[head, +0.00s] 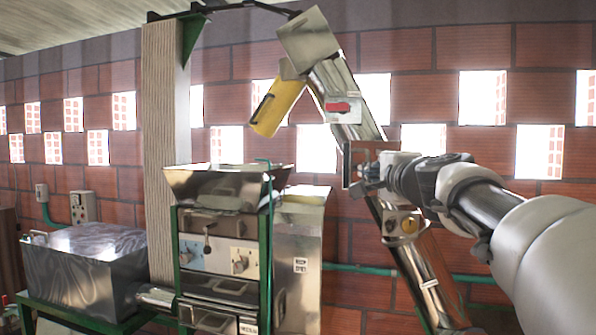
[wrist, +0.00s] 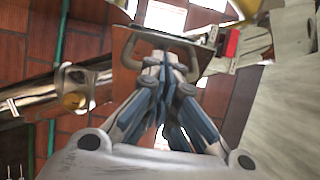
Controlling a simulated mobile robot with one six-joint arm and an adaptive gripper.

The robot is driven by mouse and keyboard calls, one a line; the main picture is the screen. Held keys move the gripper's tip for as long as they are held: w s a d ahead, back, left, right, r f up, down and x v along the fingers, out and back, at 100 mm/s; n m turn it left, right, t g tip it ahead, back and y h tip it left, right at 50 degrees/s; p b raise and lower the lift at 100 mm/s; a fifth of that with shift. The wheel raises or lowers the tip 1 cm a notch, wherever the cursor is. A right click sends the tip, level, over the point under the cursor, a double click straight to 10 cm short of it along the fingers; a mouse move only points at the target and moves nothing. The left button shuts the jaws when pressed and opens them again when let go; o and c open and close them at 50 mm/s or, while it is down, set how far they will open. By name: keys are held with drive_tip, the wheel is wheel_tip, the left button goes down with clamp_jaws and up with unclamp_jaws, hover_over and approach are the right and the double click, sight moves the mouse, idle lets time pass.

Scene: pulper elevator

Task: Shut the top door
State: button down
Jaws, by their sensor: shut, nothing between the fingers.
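A square reddish-brown door panel (head: 358,160) stands out from the slanted metal elevator tube (head: 350,122) in the head view. In the wrist view this panel (wrist: 126,48) lies just beyond my fingers, with a grey U-shaped handle on it (wrist: 188,50). I take it to be the top door, standing open. My gripper (head: 372,172) is at the right side of the panel in the head view. In the wrist view my gripper (wrist: 163,62) is shut and empty, its tips close to the handle. Whether they touch it I cannot tell.
A yellow spout (head: 277,107) hangs from the tube's top. Lower on the tube is an opening with a yellow round part (head: 408,225). A metal hopper machine (head: 222,255) and a wooden post (head: 165,130) stand to the left. The brick wall (head: 470,60) is behind.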

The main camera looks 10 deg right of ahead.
sight(352, 166)
drive_tip(key=shift+w+a+r+p, duration=0.15)
drive_tip(key=shift+w+a, duration=0.2)
drive_tip(key=shift+w, duration=0.35)
drive_tip(key=shift+w+a+r+p, duration=0.1)
drive_tip(key=shift+w+a, duration=0.2)
drive_tip(key=shift+w, duration=0.4)
drive_tip(key=shift+w+a+r+p, duration=0.15)
drive_tip(key=shift+w+a, duration=0.2)
drive_tip(key=shift+w, duration=0.35)
drive_tip(key=shift+w+a, duration=0.15)
drive_tip(key=shift+w, duration=1.15)
drive_tip(key=shift+w+f, duration=0.15)
drive_tip(key=shift+w, duration=0.15)
drive_tip(key=shift+f, duration=0.1)
